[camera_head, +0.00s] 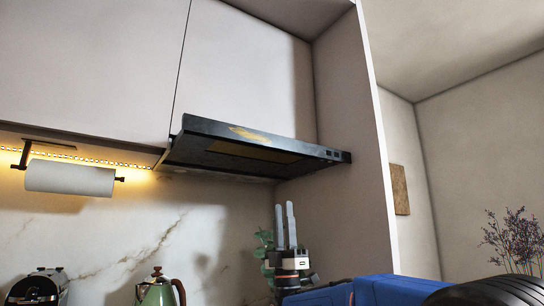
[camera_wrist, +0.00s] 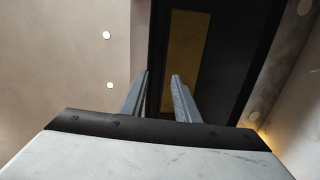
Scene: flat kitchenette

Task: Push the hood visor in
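The hood visor (camera_head: 322,151) is a dark, flat panel with small buttons near its right end. It sticks out from under the pale upper cabinets, and yellowish patches show on its surface. In the wrist view the dark hood (camera_wrist: 235,60) fills the upper middle, with a yellowish strip. My gripper (camera_head: 284,206) is below the hood near its right end, fingers pointing up, apart from the visor. In the wrist view, the gripper's two fingers (camera_wrist: 161,76) have a gap between them and hold nothing. Whether they are fully open cannot be told.
A paper towel roll (camera_head: 70,178) hangs under the cabinet at left. A green kettle (camera_head: 156,293) and a toaster (camera_head: 38,288) stand below. A pale side panel (camera_head: 345,130) borders the hood's right side. A plant partly shows behind my gripper. Space between fingers and hood looks clear.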

